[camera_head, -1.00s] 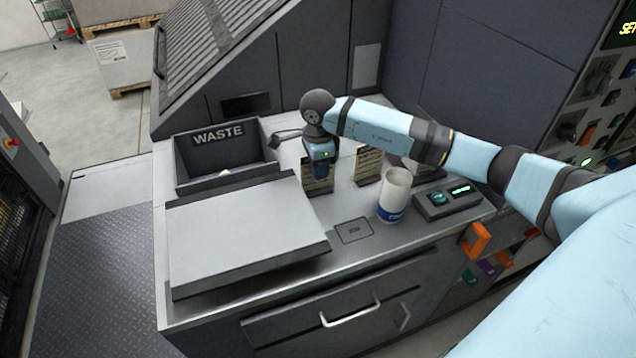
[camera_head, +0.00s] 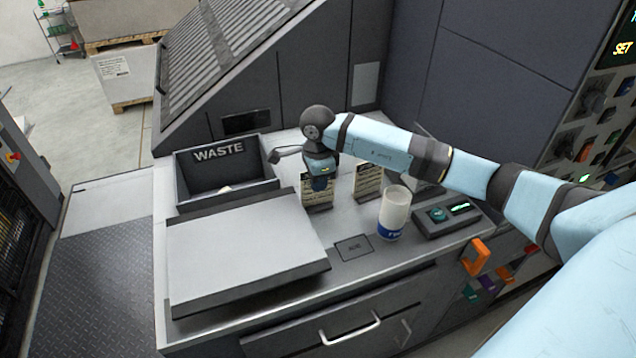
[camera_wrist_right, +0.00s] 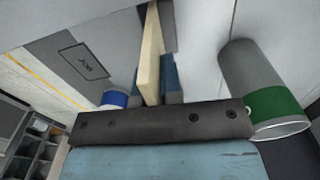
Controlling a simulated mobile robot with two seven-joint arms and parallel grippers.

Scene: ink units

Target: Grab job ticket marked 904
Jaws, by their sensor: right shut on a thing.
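A cream job ticket (camera_head: 318,197) with dark print stands upright on the grey worktop, below my right gripper (camera_head: 321,184). In the right wrist view the ticket (camera_wrist_right: 152,58) shows edge-on, and my right gripper (camera_wrist_right: 163,84) is shut on it. A second printed ticket (camera_head: 368,183) stands just to the right, partly behind my right arm. The print on both is too small to read, so I cannot tell which is marked 904. My left gripper is not in view.
A plate marked JOB (camera_head: 353,248) lies in front. The WASTE bin (camera_head: 225,187) is left. The wrist view also shows a green-banded cylinder (camera_wrist_right: 277,103).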

